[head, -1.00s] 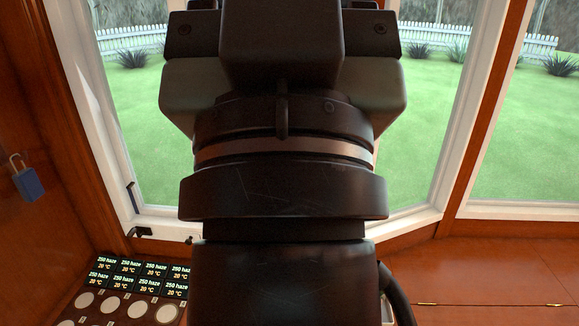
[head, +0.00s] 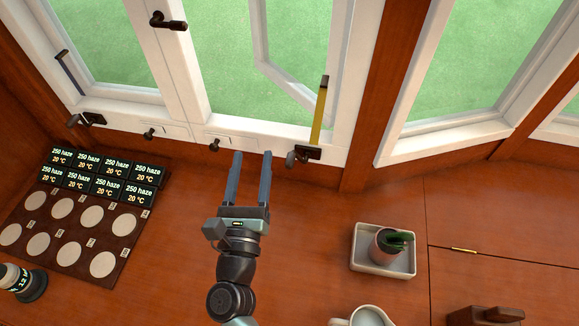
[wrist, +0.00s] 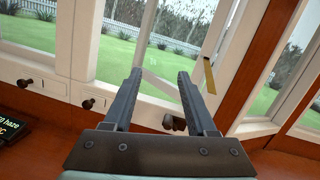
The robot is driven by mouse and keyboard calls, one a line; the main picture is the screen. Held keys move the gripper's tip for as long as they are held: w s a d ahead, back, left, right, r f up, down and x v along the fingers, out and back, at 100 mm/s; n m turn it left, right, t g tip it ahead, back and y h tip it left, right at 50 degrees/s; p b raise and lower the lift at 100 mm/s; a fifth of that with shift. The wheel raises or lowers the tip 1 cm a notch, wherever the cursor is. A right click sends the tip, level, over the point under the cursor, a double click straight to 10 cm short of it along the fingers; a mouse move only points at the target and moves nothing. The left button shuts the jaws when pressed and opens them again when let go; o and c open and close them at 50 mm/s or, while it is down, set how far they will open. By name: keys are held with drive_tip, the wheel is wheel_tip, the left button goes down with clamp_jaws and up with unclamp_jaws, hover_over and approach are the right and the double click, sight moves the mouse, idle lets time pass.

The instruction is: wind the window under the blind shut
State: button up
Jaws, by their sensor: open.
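No blind shows in either view. In the head view a white window sash (head: 262,45) at top centre stands swung outward from its frame, over green lawn. A dark crank (head: 297,157) sits on the sill at its lower right corner, below a yellow strip (head: 319,115) with a dark end. My gripper (head: 252,155) is open and empty, its fingers pointing at the sill just left of the crank. In the wrist view my gripper (wrist: 160,75) has a dark crank knob (wrist: 174,123) showing between its fingers; I cannot tell any contact.
Another white window at left has a dark crank (head: 92,119). Small dark sill knobs (head: 153,133) (head: 219,144) lie between. Labelled dark blocks (head: 90,165) and a board with pale discs stand left. A potted plant (head: 389,243) sits in a tray at right. The desk between is clear.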

sight(288, 168)
drive_tip(key=s+d+f+m+g+h+b, duration=0.1)
drive_tip(key=s+d+f+m, duration=0.1)
drive_tip(key=f, duration=0.4)
drive_tip(key=s+d+f+m+g+h+b, duration=0.1)
drive_tip(key=d+f+m+g, duration=0.15)
drive_tip(key=f, duration=0.35)
drive_tip(key=shift+t, duration=0.45)
drive_tip(key=w+b, duration=0.1)
drive_tip(key=w, duration=0.3)
drive_tip(key=w+d+b, duration=0.1)
drive_tip(key=w, duration=0.3)
drive_tip(key=w+d+b, duration=0.1)
drive_tip(key=w, duration=0.3)
drive_tip(key=shift+w+d, duration=0.1)
drive_tip(key=shift+w, duration=0.1)
clamp_jaws()
